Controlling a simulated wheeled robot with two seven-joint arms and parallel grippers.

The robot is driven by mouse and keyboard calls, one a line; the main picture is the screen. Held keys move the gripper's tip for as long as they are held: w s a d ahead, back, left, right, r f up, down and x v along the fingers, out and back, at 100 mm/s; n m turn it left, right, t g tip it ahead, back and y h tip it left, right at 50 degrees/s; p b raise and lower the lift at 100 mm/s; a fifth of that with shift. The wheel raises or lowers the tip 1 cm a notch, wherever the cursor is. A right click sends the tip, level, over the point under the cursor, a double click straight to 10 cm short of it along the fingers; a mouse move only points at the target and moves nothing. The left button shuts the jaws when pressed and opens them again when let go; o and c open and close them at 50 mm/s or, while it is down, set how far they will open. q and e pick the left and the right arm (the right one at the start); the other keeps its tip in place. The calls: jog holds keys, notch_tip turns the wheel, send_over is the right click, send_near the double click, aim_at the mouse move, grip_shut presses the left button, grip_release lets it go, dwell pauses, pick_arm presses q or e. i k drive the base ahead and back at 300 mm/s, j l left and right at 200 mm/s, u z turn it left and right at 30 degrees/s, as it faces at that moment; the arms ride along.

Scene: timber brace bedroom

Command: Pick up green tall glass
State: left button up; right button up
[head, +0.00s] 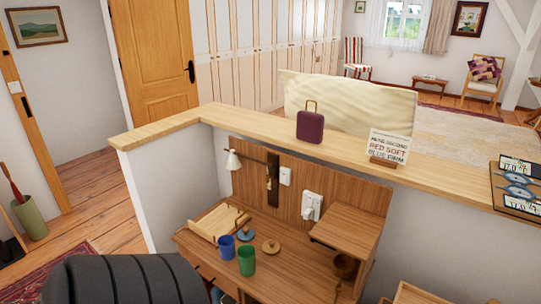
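A green tall glass (246,262) stands upright on the wooden desk (205,240), near the desk's front edge in the head view. A blue cup (227,249) stands just behind it to the left. The two look very close, and I cannot tell whether they touch. Neither of my grippers is in view.
A dark ribbed chair back (125,280) stands at the front left of the desk. A raised shelf (348,232) and a brown bowl (345,264) are at right. A ledge (240,118) runs behind.

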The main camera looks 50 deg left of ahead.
aim_at(246, 252)
jog(key=u, duration=1.9)
